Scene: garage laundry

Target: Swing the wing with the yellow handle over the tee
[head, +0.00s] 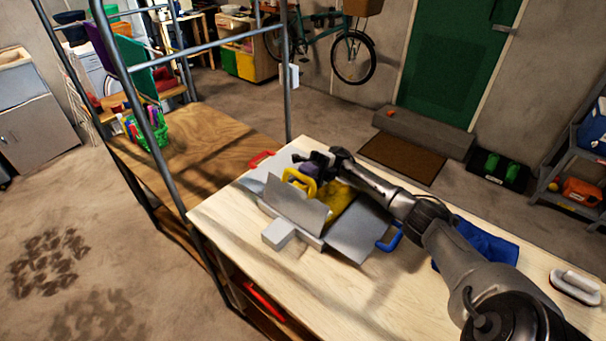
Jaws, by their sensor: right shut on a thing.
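The grey folding board (358,232) lies on the pale wooden table. Its wing with the yellow handle (295,210) stands tilted up at the front, its flat face toward me. The yellow handle (300,184) is at its upper edge. My right gripper (311,174) is shut on the yellow handle, reaching in from the right; its fingertips are partly hidden. The yellow tee (340,198) lies on the board behind the raised wing, partly covered by the wing and my arm. My left gripper is not in view.
A red handle (262,158) shows at the board's far left and a blue handle (391,238) at its right. A light grey block (279,234) sits at the board's front. Blue cloth (485,243) and a white brush (575,285) lie to the right. A metal frame stands left.

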